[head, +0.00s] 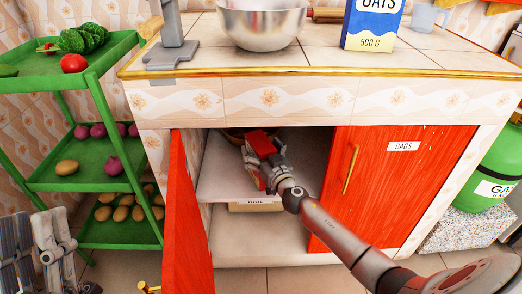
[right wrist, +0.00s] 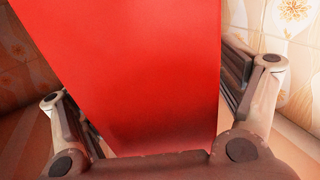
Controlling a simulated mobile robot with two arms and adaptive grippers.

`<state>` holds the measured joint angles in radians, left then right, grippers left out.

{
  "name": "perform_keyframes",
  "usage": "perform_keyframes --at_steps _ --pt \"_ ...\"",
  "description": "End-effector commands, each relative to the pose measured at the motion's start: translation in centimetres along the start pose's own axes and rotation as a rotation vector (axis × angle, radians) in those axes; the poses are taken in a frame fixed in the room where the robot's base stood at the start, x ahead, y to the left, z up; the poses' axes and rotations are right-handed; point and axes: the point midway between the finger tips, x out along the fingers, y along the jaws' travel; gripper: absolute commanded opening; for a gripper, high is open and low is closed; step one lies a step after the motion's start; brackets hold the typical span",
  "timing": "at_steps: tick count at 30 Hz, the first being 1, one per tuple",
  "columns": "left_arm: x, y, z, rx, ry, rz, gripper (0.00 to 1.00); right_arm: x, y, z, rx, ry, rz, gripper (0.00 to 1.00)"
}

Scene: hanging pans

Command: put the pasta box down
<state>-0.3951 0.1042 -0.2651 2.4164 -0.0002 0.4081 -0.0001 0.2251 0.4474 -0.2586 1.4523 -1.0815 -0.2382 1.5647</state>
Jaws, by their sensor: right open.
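In the right wrist view the red box (right wrist: 140,65) fills the middle, between the two fingers. My right gripper (head: 258,162) is open around the box, with a finger on each side. A gap shows between the box and the right-hand finger; contact on the left side is unclear. My left gripper (head: 48,245) is at the lower left, away from the cabinet, and its opening is unclear.
An open red door (head: 186,225) stands left of the cabinet opening; a closed red door (head: 378,180) is right of it. A brown pan-like rim shows behind the box. A labelled box (head: 256,208) sits below the shelf. A green rack (head: 75,178) stands left.

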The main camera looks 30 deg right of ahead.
Motion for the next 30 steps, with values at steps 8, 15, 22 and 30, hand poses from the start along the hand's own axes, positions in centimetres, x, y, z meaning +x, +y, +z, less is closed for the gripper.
perform_keyframes --at_steps 8,15,22,30 --pt "0.1 0.0 0.2 0.000 -0.013 0.000 0.32 0.0 0.0 -0.2 0.000 0.000 0.000 0.88" --pt "0.0 -0.4 2.4 0.008 -0.136 -0.007 0.32 -3.2 0.0 -0.1 0.000 -0.002 -0.001 0.88" --pt "-0.2 -0.5 3.8 0.011 -0.212 -0.009 0.32 -7.0 -0.1 0.0 0.003 -0.002 0.000 0.88" --pt "-0.4 -0.6 4.4 0.012 -0.244 -0.010 0.32 -10.7 -0.1 0.0 0.003 -0.001 -0.001 0.88"
